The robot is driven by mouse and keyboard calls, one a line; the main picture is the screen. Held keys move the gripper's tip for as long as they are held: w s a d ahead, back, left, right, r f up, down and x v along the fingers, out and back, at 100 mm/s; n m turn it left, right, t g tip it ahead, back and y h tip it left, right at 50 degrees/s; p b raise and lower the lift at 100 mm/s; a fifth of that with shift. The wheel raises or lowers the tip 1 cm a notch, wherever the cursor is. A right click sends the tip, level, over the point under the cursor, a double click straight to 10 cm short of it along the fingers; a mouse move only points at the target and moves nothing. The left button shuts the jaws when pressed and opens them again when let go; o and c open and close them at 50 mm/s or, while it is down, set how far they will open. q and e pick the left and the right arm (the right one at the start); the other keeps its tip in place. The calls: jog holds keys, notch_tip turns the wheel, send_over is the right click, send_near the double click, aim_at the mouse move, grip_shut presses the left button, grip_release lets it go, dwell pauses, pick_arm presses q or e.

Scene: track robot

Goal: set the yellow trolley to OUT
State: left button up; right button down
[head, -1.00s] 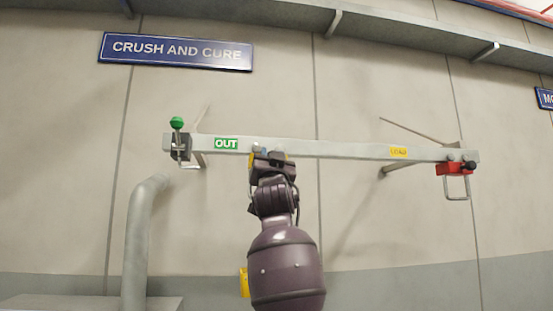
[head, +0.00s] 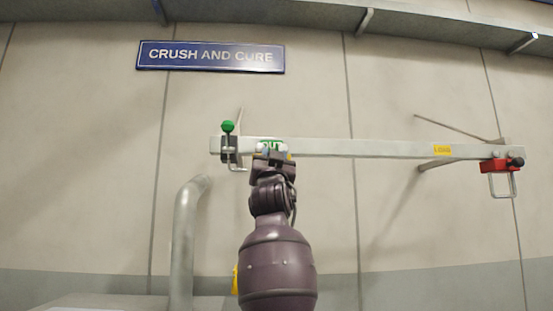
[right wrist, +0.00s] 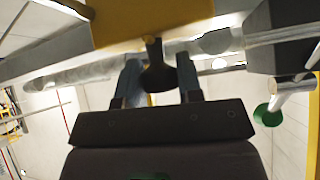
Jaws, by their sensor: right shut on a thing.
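The yellow trolley (right wrist: 160,22) fills the top of the right wrist view, on the rail. In the head view it is almost wholly hidden behind my right gripper (head: 272,158). The fingers of my right gripper (right wrist: 160,82) are shut on the trolley's dark handle (right wrist: 156,72). The green OUT label (head: 270,144) on the pale rail (head: 370,148) is partly covered by the gripper, so the trolley is at that label. A yellow label (head: 442,150) sits farther right. My left gripper is not in view.
A black block with a green knob (head: 228,126) is at the rail's left end, close to my gripper; the knob also shows in the right wrist view (right wrist: 268,115). A red block with a wire loop (head: 499,165) is at the right end. A grey pipe (head: 184,235) rises at left.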

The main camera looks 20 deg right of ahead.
jog(key=shift+a, duration=0.15)
jog(key=c, duration=1.2)
grip_release()
jog(key=o, duration=0.4)
jog(key=shift+w+a, duration=0.1)
jog(key=shift+a, duration=0.15)
jog(key=shift+d, duration=0.15)
